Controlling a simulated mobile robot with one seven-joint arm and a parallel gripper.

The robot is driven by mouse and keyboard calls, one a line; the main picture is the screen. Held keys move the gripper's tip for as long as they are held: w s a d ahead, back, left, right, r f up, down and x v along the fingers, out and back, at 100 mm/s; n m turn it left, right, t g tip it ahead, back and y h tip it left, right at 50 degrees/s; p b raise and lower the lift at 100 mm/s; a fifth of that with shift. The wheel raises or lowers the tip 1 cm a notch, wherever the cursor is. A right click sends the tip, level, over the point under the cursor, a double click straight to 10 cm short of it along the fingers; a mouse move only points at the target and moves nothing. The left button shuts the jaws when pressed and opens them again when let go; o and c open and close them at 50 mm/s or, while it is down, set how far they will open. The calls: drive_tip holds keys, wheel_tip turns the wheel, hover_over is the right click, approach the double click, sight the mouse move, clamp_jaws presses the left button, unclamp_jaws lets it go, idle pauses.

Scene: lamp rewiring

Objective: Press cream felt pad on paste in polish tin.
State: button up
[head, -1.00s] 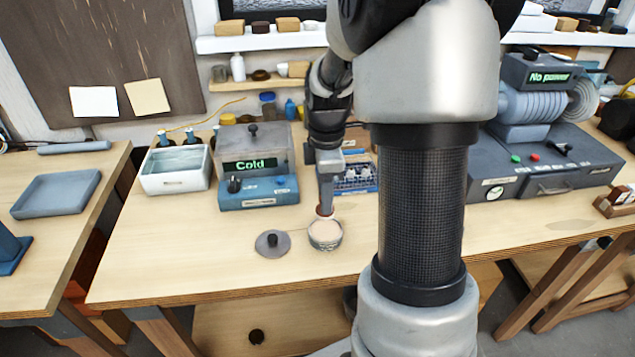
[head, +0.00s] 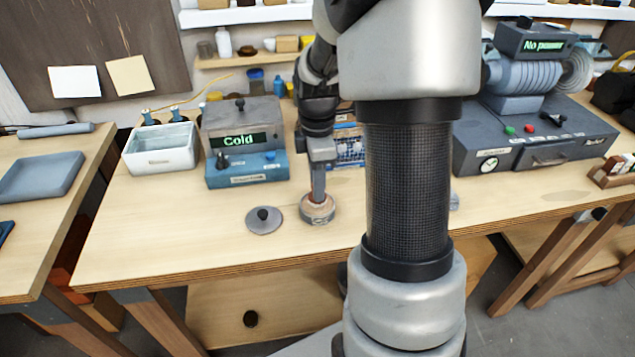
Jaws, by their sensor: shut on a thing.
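The round polish tin (head: 317,216) stands open on the bench, with pinkish paste inside its rim. Its grey lid (head: 263,220) with a dark knob lies beside it on the left. My gripper (head: 318,190) points down over the tin, with its fingers reaching to the tin's opening. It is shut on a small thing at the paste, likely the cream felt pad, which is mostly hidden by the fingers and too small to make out. I cannot tell whether the pad touches the paste.
A grey-blue unit reading "Cold" (head: 245,145) and a white basin (head: 160,150) stand behind left. A blue rack (head: 348,150) is behind my gripper. A machine reading "No power" (head: 530,100) stands right. The bench front left is clear.

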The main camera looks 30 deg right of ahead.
drive_tip(key=shift+f+b, duration=0.4)
drive_tip(key=shift+f, duration=0.25)
idle(0.5)
drive_tip(key=shift+r, duration=0.1)
idle(0.3)
drive_tip(key=shift+r+p, duration=2.9)
drive_tip(key=shift+r, duration=0.6)
